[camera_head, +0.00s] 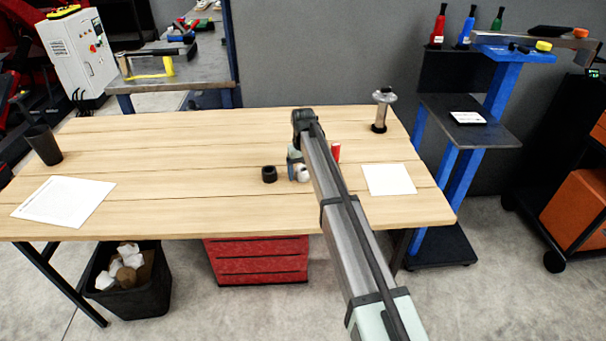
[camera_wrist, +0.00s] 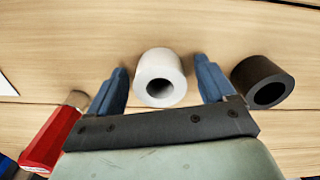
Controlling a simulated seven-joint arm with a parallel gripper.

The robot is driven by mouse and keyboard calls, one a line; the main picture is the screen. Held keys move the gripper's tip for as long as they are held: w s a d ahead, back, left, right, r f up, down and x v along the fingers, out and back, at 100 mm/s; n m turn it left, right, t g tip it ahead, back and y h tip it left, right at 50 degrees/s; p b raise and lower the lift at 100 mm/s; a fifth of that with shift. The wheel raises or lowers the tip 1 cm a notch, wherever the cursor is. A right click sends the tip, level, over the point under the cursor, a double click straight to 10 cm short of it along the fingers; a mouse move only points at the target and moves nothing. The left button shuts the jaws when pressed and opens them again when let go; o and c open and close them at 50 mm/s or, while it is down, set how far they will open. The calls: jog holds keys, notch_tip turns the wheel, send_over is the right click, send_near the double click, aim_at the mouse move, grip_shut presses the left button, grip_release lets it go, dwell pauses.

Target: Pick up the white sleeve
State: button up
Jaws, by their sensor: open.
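The white sleeve (camera_wrist: 160,62) is a short hollow cylinder on the wooden table, between the two blue fingers of my gripper (camera_wrist: 163,88) in the wrist view. The fingers are open, with a gap to the sleeve on each side. In the head view the white sleeve (camera_head: 302,174) shows beside my arm, partly hidden by it. My gripper (camera_head: 294,160) is mostly hidden behind the arm there.
A black sleeve (camera_wrist: 265,82) lies close to the right finger; it also shows in the head view (camera_head: 269,174). A red item (camera_wrist: 52,138) is left of the gripper. A paper sheet (camera_head: 389,179) and a metal-topped stand (camera_head: 380,112) are to the right.

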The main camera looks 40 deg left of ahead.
jog(key=shift+c, duration=0.4)
jog(key=c, duration=1.3)
